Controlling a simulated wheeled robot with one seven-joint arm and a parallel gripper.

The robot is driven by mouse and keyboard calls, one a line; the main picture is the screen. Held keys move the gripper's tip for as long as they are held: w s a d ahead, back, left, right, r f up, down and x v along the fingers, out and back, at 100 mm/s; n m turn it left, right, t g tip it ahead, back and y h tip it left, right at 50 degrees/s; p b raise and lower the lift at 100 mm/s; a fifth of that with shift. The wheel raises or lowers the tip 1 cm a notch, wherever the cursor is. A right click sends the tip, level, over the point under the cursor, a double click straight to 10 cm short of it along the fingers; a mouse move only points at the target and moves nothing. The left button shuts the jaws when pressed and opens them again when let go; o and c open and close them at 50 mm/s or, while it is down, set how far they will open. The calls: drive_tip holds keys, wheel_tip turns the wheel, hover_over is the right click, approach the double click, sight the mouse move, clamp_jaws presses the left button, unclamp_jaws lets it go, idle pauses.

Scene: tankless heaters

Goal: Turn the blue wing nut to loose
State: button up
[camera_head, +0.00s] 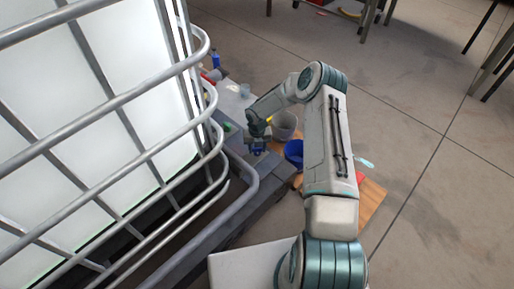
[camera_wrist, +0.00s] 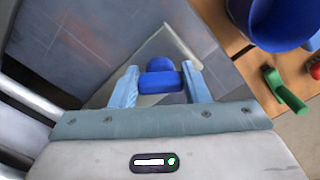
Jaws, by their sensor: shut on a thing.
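The blue wing nut (camera_wrist: 161,79) shows in the wrist view between the two light-blue fingers of my gripper (camera_wrist: 161,86). The fingers stand on either side of its wing and are shut on it. A rounded blue part shows just beyond the wing. In the head view my gripper (camera_head: 257,146) is small and reaches down beside the caged white tank, with a bit of blue at its tip. What the wing nut is mounted on is largely hidden.
A caged white tank (camera_head: 90,120) fills the left of the head view. A blue bucket (camera_head: 294,152) and a grey bucket (camera_head: 285,125) stand right of my gripper. A green object (camera_wrist: 287,92) and a red one (camera_wrist: 315,70) lie on a wooden board (camera_wrist: 246,70).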

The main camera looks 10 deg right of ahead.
idle(0.3)
drive_tip(key=o, duration=1)
wheel_tip(320, 180, up, 14)
drive_tip(key=p, duration=0.4)
drive_tip(key=shift+f, duration=0.1)
